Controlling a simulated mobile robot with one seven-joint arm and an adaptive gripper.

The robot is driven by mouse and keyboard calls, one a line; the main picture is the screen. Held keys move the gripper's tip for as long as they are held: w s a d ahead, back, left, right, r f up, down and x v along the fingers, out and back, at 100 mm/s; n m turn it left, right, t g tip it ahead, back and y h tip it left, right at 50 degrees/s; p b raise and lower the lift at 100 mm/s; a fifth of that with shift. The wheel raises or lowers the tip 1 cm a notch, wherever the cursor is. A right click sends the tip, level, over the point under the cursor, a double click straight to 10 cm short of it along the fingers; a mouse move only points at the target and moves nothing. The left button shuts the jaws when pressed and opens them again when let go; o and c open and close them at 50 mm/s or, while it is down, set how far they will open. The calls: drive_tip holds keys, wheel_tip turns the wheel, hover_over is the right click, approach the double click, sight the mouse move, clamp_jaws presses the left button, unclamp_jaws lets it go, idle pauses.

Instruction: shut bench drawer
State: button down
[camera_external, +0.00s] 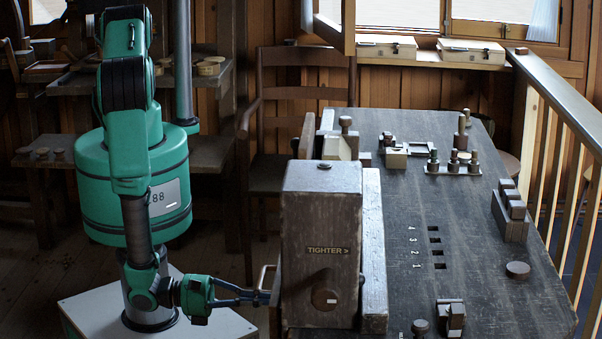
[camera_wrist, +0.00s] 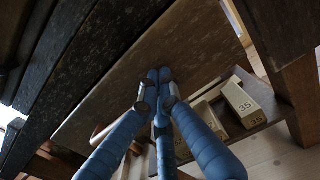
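The bench (camera_external: 465,285) has a dark worn top and fills the right half of the external view. A pale bar handle (camera_external: 263,283) shows at its left side, beside the big wooden block marked TIGHTER. My gripper (camera_external: 262,297) is low at that side, its blue fingers pointing right and close to the handle; I cannot tell whether they touch it. In the wrist view my gripper's fingers (camera_wrist: 158,76) are drawn together with nothing visible between them, in front of a brown wooden panel (camera_wrist: 125,75). The drawer body is hidden in the external view.
The TIGHTER block (camera_external: 320,225) hides part of the bench side. In the wrist view, numbered blocks (camera_wrist: 243,102) lie on a wooden surface at right, near a bench leg (camera_wrist: 300,100). A chair (camera_external: 290,95) stands behind. Small turned pieces stand on the bench top.

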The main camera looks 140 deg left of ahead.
drive_tip(key=shift+x, duration=3.1)
drive_tip(key=shift+d, duration=0.1)
drive_tip(key=p+v, duration=0.1)
drive_tip(key=v, duration=1.3)
drive_tip(key=shift+p, duration=0.3)
drive_tip(key=shift+s+r, duration=0.1)
